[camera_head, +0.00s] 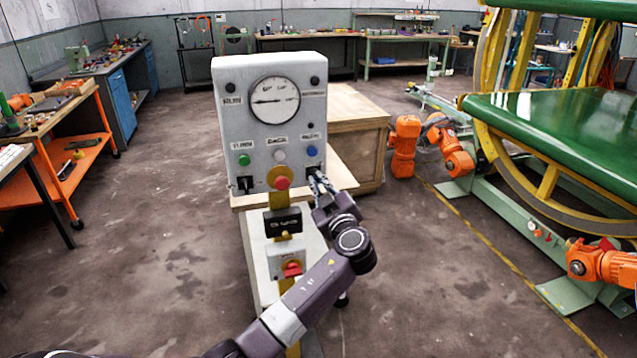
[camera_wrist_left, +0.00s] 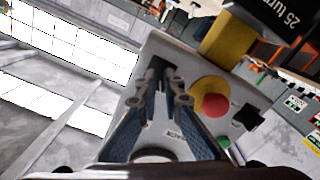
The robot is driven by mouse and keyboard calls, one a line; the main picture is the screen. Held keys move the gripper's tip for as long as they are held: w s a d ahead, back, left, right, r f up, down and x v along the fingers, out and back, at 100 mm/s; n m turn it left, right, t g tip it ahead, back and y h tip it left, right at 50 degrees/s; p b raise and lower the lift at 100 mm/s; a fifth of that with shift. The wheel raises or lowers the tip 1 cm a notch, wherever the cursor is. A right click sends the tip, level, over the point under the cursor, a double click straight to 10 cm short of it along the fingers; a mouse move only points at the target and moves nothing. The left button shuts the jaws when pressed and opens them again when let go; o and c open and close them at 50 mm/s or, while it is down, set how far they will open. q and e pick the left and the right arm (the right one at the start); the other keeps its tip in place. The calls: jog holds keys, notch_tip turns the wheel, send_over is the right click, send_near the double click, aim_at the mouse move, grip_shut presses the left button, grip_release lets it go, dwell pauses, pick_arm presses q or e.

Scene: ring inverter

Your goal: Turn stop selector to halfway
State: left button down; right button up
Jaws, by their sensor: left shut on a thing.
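A grey control box (camera_head: 228,140) stands on a pedestal, with a round dial gauge (camera_head: 275,100) at its top. Two black selectors sit low on its face, and their labels are too small to read. The right one, which I take as the stop selector (camera_head: 312,170), is mostly hidden by my left gripper (camera_head: 318,181). In the left wrist view my left gripper (camera_wrist_left: 168,88) is shut on its black knob (camera_wrist_left: 157,65). How far the knob is turned cannot be told. The left selector (camera_head: 245,184) is free. My right gripper is not in view.
A red mushroom button (camera_head: 282,182) on a yellow base sits between the selectors, close to my fingers. Green (camera_head: 244,160), white (camera_head: 279,155) and blue (camera_head: 311,151) buttons are above. A wooden crate (camera_head: 355,125) stands behind. The floor at left is clear.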

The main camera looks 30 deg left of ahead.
pick_arm(q)
jog(key=shift+f+b, duration=0.15)
jog(key=shift+b, duration=0.25)
jog(key=m+b, duration=0.2)
jog(key=b, duration=0.1)
jog(key=shift+f+b, duration=0.15)
jog(key=shift+b, duration=0.15)
jog(key=m, duration=0.4)
jog(key=shift+r+m+b, duration=0.25)
jog(key=shift+m+b, duration=0.1)
jog(key=shift+m, duration=0.05)
jog(key=m, duration=0.4)
jog(key=shift+m+p, duration=0.4)
jog(key=c, duration=2.1)
grip_release()
